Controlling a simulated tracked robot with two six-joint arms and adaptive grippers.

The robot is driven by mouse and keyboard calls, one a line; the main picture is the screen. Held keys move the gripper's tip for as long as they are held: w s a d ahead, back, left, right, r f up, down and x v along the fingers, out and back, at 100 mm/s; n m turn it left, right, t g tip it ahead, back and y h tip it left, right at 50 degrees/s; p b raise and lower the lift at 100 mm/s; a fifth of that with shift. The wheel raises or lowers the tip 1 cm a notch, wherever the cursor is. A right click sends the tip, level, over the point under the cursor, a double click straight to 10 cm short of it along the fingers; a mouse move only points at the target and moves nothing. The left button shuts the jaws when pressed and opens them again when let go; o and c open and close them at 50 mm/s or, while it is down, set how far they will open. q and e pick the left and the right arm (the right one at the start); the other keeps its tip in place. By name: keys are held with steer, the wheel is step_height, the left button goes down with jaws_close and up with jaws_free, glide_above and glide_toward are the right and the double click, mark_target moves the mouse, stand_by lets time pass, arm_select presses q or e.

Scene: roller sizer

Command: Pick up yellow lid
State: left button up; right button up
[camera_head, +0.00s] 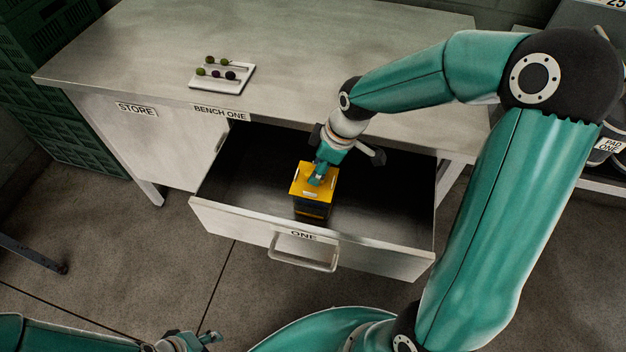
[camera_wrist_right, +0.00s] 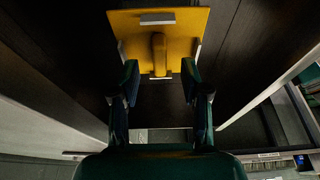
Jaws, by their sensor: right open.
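The yellow lid (camera_head: 300,186) is a flat square plate on top of a dark box with a yellow band (camera_head: 310,209) inside the open drawer. In the right wrist view the yellow lid (camera_wrist_right: 187,22) has a raised yellow handle (camera_wrist_right: 158,52) in its middle. My right gripper (camera_head: 317,180) is over the lid. In the wrist view its fingers (camera_wrist_right: 160,80) are open, one on each side of the handle's line, with gaps to it. My left gripper (camera_head: 197,340) is at the bottom edge, far from the drawer; its finger state is unclear.
The open drawer (camera_head: 235,218) labelled ONE has walls around the box and a front handle (camera_head: 304,256). The bench top (camera_head: 330,60) above it holds a white tray (camera_head: 232,86) with several small round fruits. Green crates (camera_head: 60,120) stand at the left.

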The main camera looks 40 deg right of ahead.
steer(key=shift+x, duration=1.1)
jaws_close()
steer(key=shift+r, duration=0.1)
